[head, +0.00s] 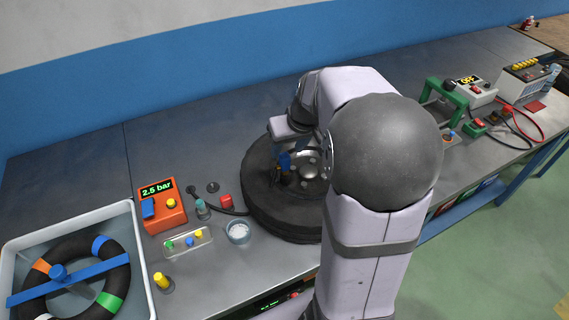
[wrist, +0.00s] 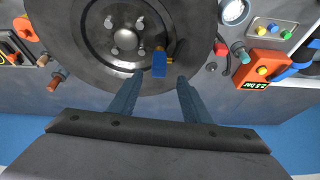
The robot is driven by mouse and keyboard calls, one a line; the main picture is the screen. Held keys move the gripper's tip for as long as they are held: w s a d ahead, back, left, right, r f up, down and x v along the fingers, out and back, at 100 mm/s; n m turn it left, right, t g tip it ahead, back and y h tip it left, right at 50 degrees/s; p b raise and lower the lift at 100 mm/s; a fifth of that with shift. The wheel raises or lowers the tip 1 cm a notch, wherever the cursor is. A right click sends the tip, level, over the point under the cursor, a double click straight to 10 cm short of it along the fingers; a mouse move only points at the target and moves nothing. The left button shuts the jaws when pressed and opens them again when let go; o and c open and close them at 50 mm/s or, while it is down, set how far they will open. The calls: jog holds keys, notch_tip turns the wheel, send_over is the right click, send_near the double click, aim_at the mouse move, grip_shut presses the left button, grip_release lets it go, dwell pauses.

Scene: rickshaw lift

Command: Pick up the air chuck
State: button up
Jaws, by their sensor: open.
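A small blue piece with a brass-coloured bit and a dark part beside it, which looks like the air chuck (wrist: 159,64), is at the tyre's side near the hub in the wrist view. It also shows, small and partly hidden by my arm, in the head view. My gripper (wrist: 160,77) is open, its two fingers pointing toward the wheel. In the wrist view the blue piece appears between the fingertips, with a gap on each side. I cannot tell how far it is below them. The black-tyred wheel (head: 262,205) lies flat on the bench.
An orange gauge box (head: 163,205) reading 2.5 bar, a teal-topped piece (head: 203,209), a red block (head: 226,201), a button tray (head: 187,242) and a small cup (head: 238,231) stand left of the wheel. A grey bin (head: 138,250) is farther left. Green-framed equipment (head: 443,92) stands right.

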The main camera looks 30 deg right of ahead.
aim_at(286, 157)
jog(key=shift+n, duration=0.5)
jog(key=shift+f, duration=0.1)
jog(key=shift+p+x, duration=0.35)
jog(key=shift+x, duration=0.7)
jog(key=shift+f+p, duration=0.4)
jog(key=shift+f, duration=0.05)
jog(key=shift+p+x, duration=0.6)
jog(key=shift+x, duration=1.6)
jog(key=shift+s+d, duration=0.1)
grip_shut()
